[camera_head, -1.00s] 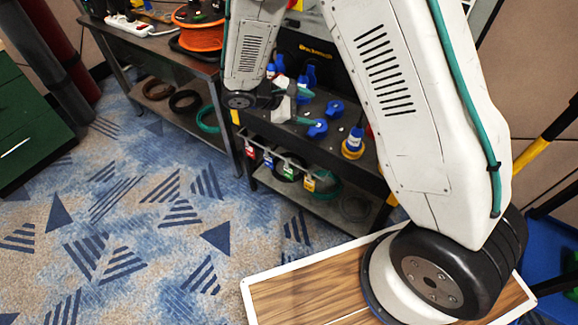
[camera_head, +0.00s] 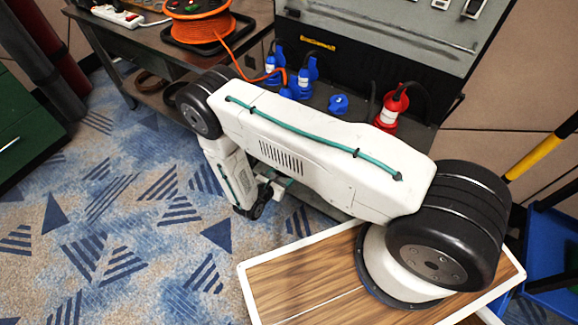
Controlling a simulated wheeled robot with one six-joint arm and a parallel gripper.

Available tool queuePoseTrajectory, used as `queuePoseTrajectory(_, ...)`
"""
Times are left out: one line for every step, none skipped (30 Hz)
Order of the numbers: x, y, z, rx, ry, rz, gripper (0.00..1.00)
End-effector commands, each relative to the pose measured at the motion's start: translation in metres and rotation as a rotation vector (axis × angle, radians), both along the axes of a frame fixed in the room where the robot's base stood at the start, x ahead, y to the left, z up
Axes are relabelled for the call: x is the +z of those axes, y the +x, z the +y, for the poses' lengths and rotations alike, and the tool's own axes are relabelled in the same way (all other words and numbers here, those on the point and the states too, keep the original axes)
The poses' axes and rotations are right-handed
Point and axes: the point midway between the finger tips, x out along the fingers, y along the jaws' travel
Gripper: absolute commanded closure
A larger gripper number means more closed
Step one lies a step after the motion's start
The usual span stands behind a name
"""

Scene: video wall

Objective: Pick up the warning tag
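No warning tag can be made out now; my arm covers most of the cart's front edge, where small coloured tags hung a second ago. My gripper (camera_head: 275,187) is low in front of the cart (camera_head: 318,201), at the end of the folded arm. It is small, dark and partly hidden, so I cannot tell whether it is open, shut or holding anything.
Blue plugs (camera_head: 298,80) and a red plug (camera_head: 391,107) stand on the cart behind my arm. An orange cable reel (camera_head: 198,30) sits on a workbench (camera_head: 122,40) at the back left. Blue bins (camera_head: 548,240) stand at right. The patterned carpet (camera_head: 120,215) at left is clear.

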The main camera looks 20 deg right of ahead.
Motion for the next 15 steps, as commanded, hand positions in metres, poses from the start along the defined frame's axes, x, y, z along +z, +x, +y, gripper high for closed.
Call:
queuePoseTrajectory(-0.003, 0.003, -0.008, -0.006, 0.0, 0.0, 0.33)
queuePoseTrajectory(-0.004, 0.005, -0.012, -0.009, 0.0, 0.0, 0.33)
queuePoseTrajectory(-0.005, 0.007, -0.017, -0.011, 0.0, 0.0, 0.33)
queuePoseTrajectory(-0.007, 0.009, -0.02, -0.012, 0.0, 0.0, 0.33)
queuePoseTrajectory(-0.008, 0.011, -0.023, -0.012, 0.0, 0.0, 0.33)
queuePoseTrajectory(-0.009, 0.013, -0.027, -0.014, -0.001, 0.0, 0.33)
queuePoseTrajectory(-0.011, 0.014, -0.031, -0.015, -0.001, -0.001, 0.33)
queuePoseTrajectory(-0.013, 0.016, -0.035, -0.015, -0.001, -0.001, 0.33)
queuePoseTrajectory(-0.015, 0.019, -0.041, -0.016, -0.001, 0.0, 0.33)
queuePoseTrajectory(-0.017, 0.021, -0.045, -0.017, 0.0, -0.001, 0.33)
queuePoseTrajectory(-0.019, 0.023, -0.048, -0.015, -0.001, -0.001, 0.33)
queuePoseTrajectory(-0.021, 0.027, -0.052, -0.016, 0.0, -0.001, 0.33)
queuePoseTrajectory(-0.022, 0.029, -0.054, -0.015, 0.0, -0.002, 0.33)
queuePoseTrajectory(-0.023, 0.031, -0.056, -0.013, 0.0, -0.001, 0.33)
queuePoseTrajectory(-0.024, 0.032, -0.058, -0.012, 0.0, -0.002, 0.33)
